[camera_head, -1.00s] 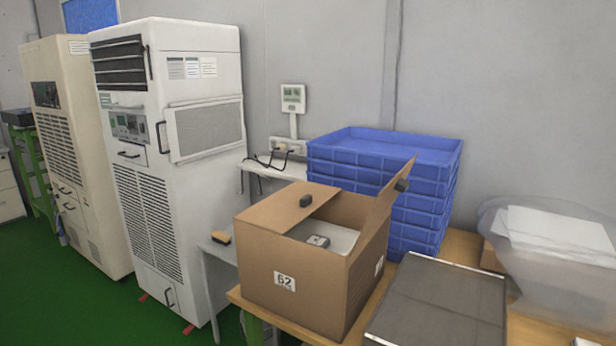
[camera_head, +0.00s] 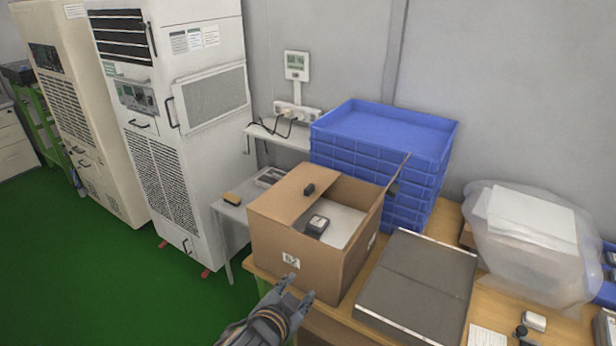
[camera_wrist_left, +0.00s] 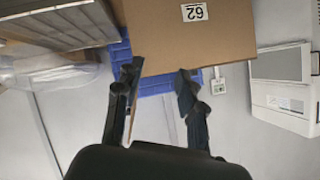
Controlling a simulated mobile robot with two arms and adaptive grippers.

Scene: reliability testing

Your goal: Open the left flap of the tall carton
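The tall carton (camera_head: 302,255) is a brown box with a "62" label, standing on the wooden table in the head view. My left gripper (camera_head: 292,290) is open and empty, low in front of the carton's front face. In the left wrist view the open fingers (camera_wrist_left: 158,85) are below the upside-down carton (camera_wrist_left: 188,42). My right gripper is not in view.
A stack of blue crates (camera_head: 390,130) stands behind the carton. A flat grey box (camera_head: 418,285) lies to its right, with a clear plastic bag (camera_head: 535,240) beyond. A white cabinet (camera_head: 180,120) stands at the left. Green floor is free at the lower left.

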